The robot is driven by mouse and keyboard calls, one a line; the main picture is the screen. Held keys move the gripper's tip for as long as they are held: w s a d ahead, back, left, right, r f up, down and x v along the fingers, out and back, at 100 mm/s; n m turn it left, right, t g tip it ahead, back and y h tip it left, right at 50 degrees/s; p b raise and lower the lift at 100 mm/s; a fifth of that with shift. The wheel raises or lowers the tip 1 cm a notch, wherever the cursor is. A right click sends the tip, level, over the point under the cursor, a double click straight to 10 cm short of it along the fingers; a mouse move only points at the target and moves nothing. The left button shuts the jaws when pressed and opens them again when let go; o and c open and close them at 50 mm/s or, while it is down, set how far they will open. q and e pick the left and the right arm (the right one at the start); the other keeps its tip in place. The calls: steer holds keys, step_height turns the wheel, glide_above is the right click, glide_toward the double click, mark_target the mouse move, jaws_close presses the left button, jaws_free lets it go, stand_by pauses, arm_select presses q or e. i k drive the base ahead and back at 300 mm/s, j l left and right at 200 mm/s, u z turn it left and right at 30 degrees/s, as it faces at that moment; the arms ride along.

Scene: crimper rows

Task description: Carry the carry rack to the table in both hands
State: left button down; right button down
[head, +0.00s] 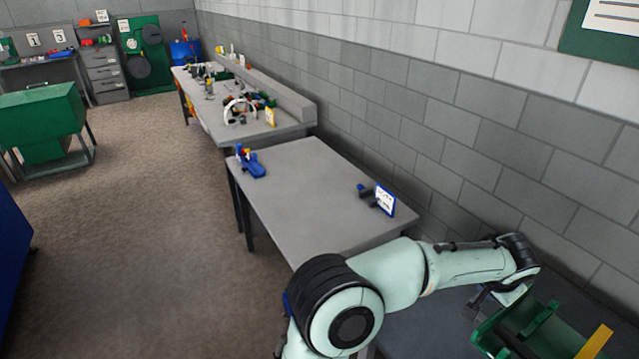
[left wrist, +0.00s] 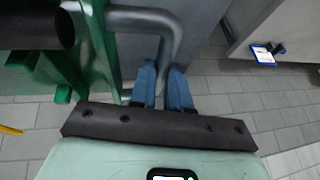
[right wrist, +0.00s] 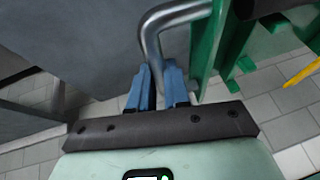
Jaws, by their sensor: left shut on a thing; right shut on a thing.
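The carry rack (head: 540,330) is green with a dark bar and a yellow part, at the bottom right of the head view and cut off by its edge. Its green end plate (left wrist: 97,45) and grey tube handle (left wrist: 145,18) show in the left wrist view. My left gripper (left wrist: 163,90) has its blue fingers shut on that handle. The right wrist view shows the rack's other green end (right wrist: 205,50) and handle (right wrist: 152,38), with my right gripper (right wrist: 157,88) shut on it. The right arm is outside the head view. A grey table (head: 300,200) stands ahead.
The table carries a blue tool (head: 249,162) at its far left corner and a small white sign (head: 385,200) with a dark item at right. Its middle is clear. A cluttered bench (head: 205,110) stands beyond. A block wall runs along the right; open floor (head: 150,220) lies left.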

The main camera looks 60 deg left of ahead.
mark_target(330, 205)
steer(key=k+j, duration=0.1)
steer(key=j, duration=0.4)
steer(key=k+j, duration=0.15)
steer(key=j, duration=0.3)
steer(key=k+j, duration=0.1)
steer(key=j, duration=0.4)
steer(key=k+j, duration=0.1)
steer(key=j, duration=0.4)
steer(key=k+j, duration=0.1)
steer(key=j, duration=0.35)
steer(key=k+j, duration=0.15)
steer(key=j, duration=0.35)
steer(key=k+j, duration=0.1)
steer(key=j, duration=0.4)
steer(key=k+j, duration=0.1)
steer(key=j, duration=0.4)
